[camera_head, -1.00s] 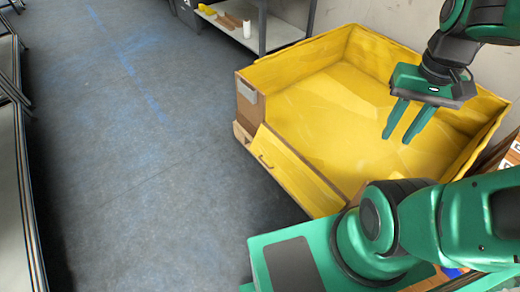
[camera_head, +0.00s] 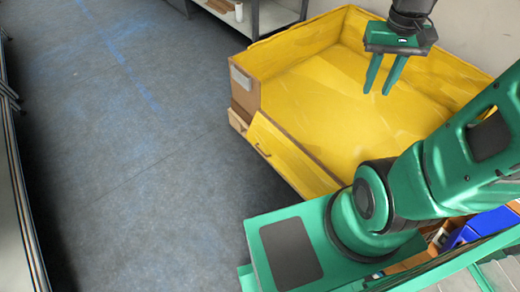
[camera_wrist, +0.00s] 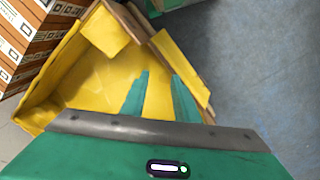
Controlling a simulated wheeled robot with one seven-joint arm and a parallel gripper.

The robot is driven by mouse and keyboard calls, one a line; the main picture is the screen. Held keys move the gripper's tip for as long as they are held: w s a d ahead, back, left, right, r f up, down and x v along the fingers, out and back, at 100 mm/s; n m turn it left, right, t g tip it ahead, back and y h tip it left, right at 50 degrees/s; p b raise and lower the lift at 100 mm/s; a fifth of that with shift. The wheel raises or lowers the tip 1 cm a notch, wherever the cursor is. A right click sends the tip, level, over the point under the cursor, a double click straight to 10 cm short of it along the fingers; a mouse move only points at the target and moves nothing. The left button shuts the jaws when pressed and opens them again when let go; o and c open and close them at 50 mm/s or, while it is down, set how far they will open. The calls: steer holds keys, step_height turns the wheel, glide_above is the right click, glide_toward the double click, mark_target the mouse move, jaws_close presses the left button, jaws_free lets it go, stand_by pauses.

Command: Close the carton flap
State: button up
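A large carton (camera_head: 262,57) with a yellow inside and brown outer edges stands open at the top and looks empty. Its front flap (camera_head: 292,160), a yellow panel with brown edges and a small handle, leans outward at the near left side. The flap appears as a yellow strip in the wrist view (camera_wrist: 179,65). My gripper (camera_head: 377,92) is above the carton, toward its far side, pointing down. Its two green fingers are apart with nothing between them. In the wrist view the gripper (camera_wrist: 160,77) shows over the yellow interior, apart from the flap.
A grey shelf (camera_head: 268,18) stands behind the carton. Boxes with printed labels (camera_wrist: 38,40) stand beside it in the wrist view. A blue item (camera_head: 480,228) lies at the lower right. The dark floor (camera_head: 130,150) left of the carton is clear.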

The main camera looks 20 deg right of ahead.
steer(key=w+a+f+n, duration=0.1)
steer(key=w+f, duration=0.4)
steer(key=w, duration=0.3)
steer(key=w+a+f+n+h, duration=0.1)
steer(key=w+f+n, duration=0.1)
steer(key=w+f, duration=0.45)
steer(key=w+a+f+n, duration=0.1)
steer(key=w+f, duration=0.2)
steer(key=w, duration=0.7)
steer(key=n, duration=0.6)
glide_above(261, 151)
step_height(261, 151, down, 43)
steer(key=shift+t+y, duration=0.3)
step_height(261, 151, down, 10)
steer(key=shift+w+f, duration=0.1)
steer(key=shift+w, duration=0.05)
jaws_close()
